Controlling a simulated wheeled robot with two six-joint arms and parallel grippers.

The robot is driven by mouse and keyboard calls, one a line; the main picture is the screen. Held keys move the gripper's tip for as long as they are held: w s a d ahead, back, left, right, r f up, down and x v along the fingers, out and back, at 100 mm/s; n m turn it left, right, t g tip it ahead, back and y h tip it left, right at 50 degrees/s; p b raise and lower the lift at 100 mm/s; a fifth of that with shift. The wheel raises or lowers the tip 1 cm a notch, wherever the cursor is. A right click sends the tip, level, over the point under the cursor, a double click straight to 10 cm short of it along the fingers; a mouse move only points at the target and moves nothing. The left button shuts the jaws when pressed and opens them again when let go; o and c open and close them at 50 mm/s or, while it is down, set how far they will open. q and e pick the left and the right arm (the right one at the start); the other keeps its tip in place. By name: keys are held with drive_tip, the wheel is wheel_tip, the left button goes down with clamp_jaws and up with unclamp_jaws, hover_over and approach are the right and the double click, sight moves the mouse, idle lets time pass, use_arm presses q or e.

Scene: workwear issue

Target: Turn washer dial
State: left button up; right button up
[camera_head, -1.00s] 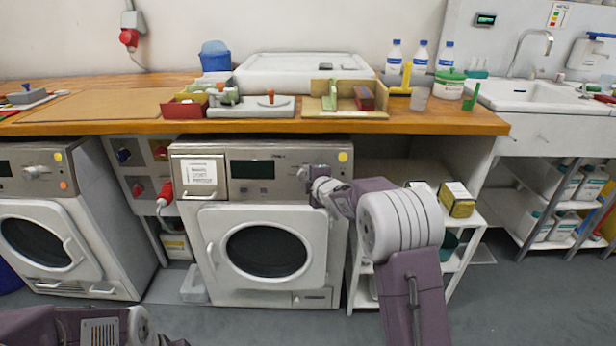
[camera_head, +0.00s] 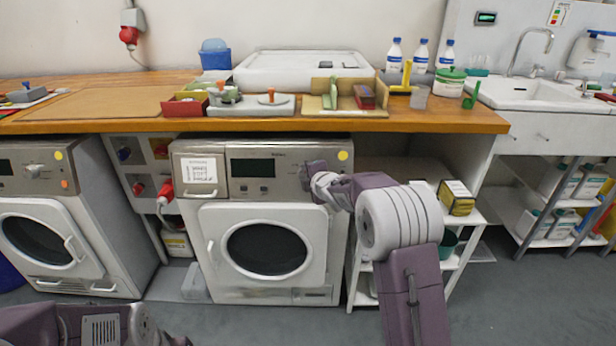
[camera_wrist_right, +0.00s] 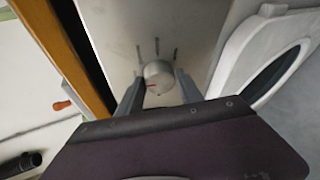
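The washer (camera_head: 265,290) in the middle has a dark round door window and a control panel. Its round silver dial (camera_wrist_right: 158,76), with a small red mark, shows in the right wrist view between the two fingers of my right gripper (camera_wrist_right: 160,82). The fingers stand apart, one on each side of the dial; whether they touch it I cannot tell. In the head view my right gripper (camera_head: 309,177) is at the panel's right part and hides the dial. Only links of my left arm show at the bottom left; its gripper is out of view.
A wooden counter (camera_head: 440,120) runs above the washer, with trays and bottles on it. A second washer (camera_head: 60,215) stands at the left. A white shelf with a yellow-black box (camera_head: 456,198) is close on the right.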

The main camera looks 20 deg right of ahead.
drive_tip(key=shift+o, duration=1.4)
drive_tip(key=p+v, duration=0.1)
drive_tip(key=v, duration=0.8)
